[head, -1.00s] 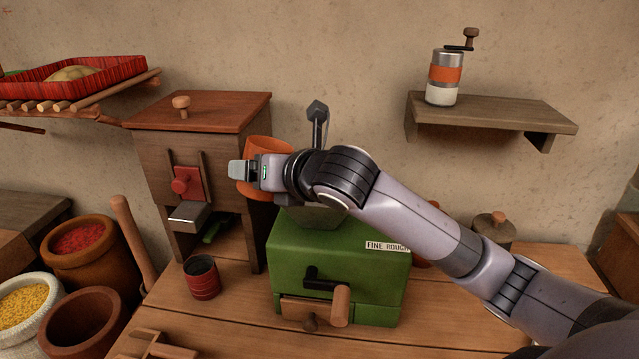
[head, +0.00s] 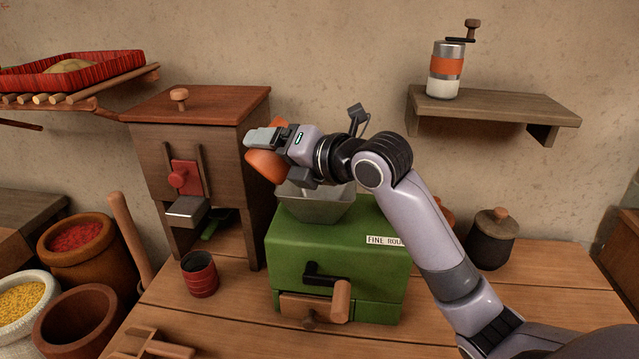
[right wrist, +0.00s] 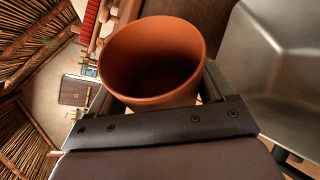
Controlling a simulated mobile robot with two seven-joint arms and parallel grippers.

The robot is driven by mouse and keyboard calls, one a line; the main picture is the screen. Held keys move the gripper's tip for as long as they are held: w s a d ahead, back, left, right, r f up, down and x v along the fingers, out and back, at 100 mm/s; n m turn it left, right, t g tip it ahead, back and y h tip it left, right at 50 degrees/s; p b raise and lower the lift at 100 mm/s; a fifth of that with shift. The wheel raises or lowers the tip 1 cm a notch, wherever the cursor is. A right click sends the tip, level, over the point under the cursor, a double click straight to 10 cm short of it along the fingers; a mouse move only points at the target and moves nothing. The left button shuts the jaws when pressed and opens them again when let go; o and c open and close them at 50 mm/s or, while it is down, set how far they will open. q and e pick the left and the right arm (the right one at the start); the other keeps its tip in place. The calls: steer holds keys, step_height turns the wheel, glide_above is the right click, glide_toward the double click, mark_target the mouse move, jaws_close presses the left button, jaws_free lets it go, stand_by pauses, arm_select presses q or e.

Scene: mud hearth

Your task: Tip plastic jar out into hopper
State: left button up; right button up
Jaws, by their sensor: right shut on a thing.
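The orange plastic jar (head: 265,166) is in my right gripper (head: 272,153), which is shut on it. The jar is tilted, held above the left side of the grey metal hopper (head: 318,207) on top of the green grinder (head: 340,245). The gripper hides part of the jar in the head view. In the right wrist view the jar (right wrist: 150,60) shows its open mouth and a dark inside; I cannot tell what it holds. The hopper wall (right wrist: 285,70) is close beside it on the right. My left gripper is not in view.
A wooden cabinet (head: 190,130) with a red slide stands just left of the jar. A red cup (head: 200,275) stands on the table before it. A dark lidded pot (head: 493,240) is at the right. A wall shelf (head: 490,112) holds a hand mill (head: 446,70).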

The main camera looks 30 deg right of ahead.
steer(key=shift+f+m+b, duration=0.35)
steer(key=shift+m, duration=0.05)
steer(key=shift+r, duration=0.25)
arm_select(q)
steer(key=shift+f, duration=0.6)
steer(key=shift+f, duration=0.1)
arm_select(e)
steer(key=shift+r+m+t+y, duration=0.3)
steer(key=shift+r+m+y, duration=0.1)
steer(key=shift+m, duration=0.3)
arm_select(q)
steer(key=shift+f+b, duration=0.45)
steer(key=shift+b, duration=0.05)
arm_select(e)
steer(key=shift+d+f+m+y, duration=0.2)
steer(key=shift+f+m+y, duration=0.2)
steer(key=shift+m, duration=0.2)
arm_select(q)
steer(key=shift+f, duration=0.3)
arm_select(e)
steer(key=shift+w+d+r+m+t, duration=0.1)
steer(key=shift+d+r+m+t, duration=0.3)
steer(key=shift+d+m, duration=0.4)
arm_select(q)
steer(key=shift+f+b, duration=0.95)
steer(key=shift+b, duration=0.3)
arm_select(e)
steer(key=shift+d+f+m+y, duration=0.2)
steer(key=shift+f+m+y, duration=0.2)
steer(key=shift+m, duration=0.3)
